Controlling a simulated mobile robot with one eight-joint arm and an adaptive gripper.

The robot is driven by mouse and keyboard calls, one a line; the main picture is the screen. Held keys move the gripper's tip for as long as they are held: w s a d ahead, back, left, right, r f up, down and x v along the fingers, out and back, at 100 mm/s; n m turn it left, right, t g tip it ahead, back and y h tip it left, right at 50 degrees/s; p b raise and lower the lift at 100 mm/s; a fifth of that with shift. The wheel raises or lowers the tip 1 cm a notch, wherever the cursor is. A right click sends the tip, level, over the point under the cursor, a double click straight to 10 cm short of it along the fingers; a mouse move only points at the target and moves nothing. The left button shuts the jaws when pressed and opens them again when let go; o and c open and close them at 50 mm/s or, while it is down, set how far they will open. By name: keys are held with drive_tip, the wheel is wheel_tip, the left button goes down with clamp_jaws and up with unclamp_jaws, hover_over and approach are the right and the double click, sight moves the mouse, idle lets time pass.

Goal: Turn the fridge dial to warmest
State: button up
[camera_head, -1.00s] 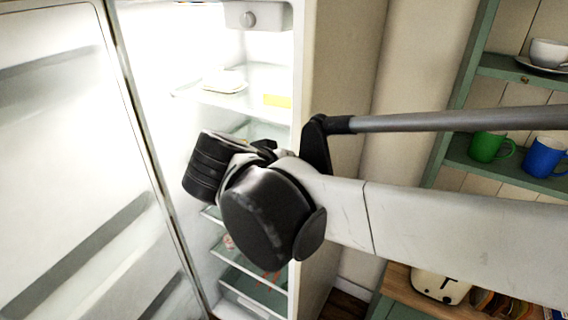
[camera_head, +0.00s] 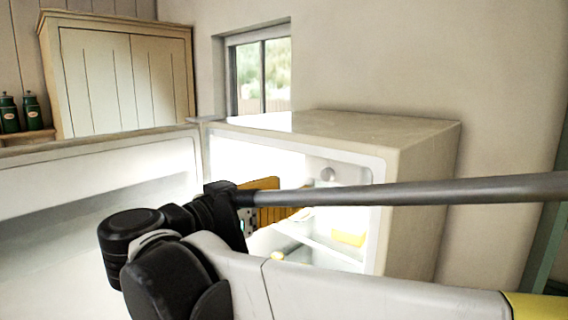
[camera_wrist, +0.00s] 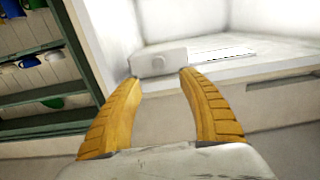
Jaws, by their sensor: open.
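The fridge (camera_head: 400,160) stands open, its lit inside facing me. Its small round dial (camera_head: 327,174) sits on a pale control box at the top of the inside. In the wrist view the dial (camera_wrist: 158,63) and its box (camera_wrist: 145,66) lie just beyond the fingertips; its setting is too faint to read. My gripper (camera_wrist: 158,76) is open, its yellow fingers apart and nothing between them. The gap lines up with the dial, and I cannot tell whether the fingers touch the box. In the head view my arm partly hides the gripper (camera_head: 270,203) and the fridge's inside.
The open fridge door (camera_head: 90,180) spans the left. Fridge shelves below hold a yellow item (camera_head: 348,237) and other food. A green dresser with mugs shows in the wrist view (camera_wrist: 45,95). A window (camera_head: 262,75) and a cream cupboard (camera_head: 125,75) are behind.

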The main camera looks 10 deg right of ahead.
sight(325, 176)
drive_tip(key=x, duration=1)
drive_tip(key=shift+d+p, duration=0.3)
drive_tip(key=shift+d, duration=0.1)
drive_tip(key=shift+c, duration=0.5)
clamp_jaws()
